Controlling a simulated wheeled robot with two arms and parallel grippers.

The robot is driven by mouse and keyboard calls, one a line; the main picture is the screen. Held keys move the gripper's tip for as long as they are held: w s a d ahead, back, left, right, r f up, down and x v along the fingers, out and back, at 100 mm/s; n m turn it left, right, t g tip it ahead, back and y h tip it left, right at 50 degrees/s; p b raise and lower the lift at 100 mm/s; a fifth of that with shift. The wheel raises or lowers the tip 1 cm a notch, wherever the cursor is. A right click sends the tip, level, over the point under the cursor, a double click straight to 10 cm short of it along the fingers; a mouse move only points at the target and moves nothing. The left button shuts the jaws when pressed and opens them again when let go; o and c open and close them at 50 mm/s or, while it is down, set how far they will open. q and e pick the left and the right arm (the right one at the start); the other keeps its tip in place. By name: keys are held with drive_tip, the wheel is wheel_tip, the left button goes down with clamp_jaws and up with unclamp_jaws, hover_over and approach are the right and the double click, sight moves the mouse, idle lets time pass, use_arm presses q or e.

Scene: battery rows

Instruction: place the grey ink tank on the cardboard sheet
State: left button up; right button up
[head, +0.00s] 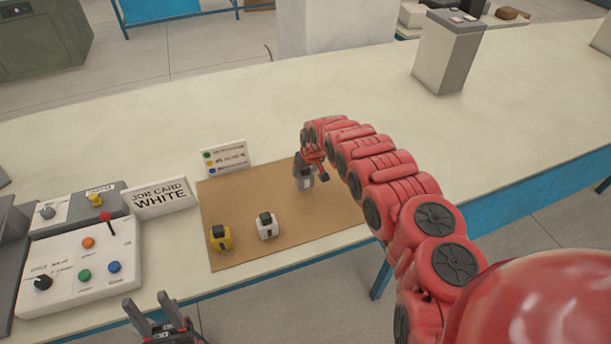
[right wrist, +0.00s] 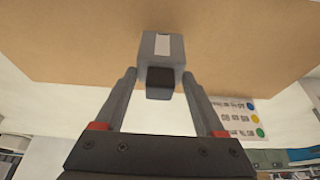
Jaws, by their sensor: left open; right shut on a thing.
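The grey ink tank (head: 304,175) has a pale label and a dark cap. My right gripper (head: 314,168) is shut on it at the back right part of the cardboard sheet (head: 245,198). The right wrist view shows the tank (right wrist: 161,45) between the two fingers of my right gripper (right wrist: 160,85), with the cardboard (right wrist: 70,40) behind it. I cannot tell if the tank touches the sheet. My left gripper (head: 158,314) is open and empty at the front edge of the table.
A yellow tank (head: 221,238) and a white tank (head: 266,226) stand on the sheet's front left. A colour-dot card (head: 226,157) stands behind the sheet. A "JOB CARD WHITE" sign (head: 160,197) and a control box (head: 80,265) are left.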

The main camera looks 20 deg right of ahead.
sight(307, 175)
drive_tip(key=shift+s+f, duration=0.1)
drive_tip(key=shift+f, duration=1.55)
drive_tip(key=shift+f, duration=0.1)
drive_tip(key=o, duration=1.5)
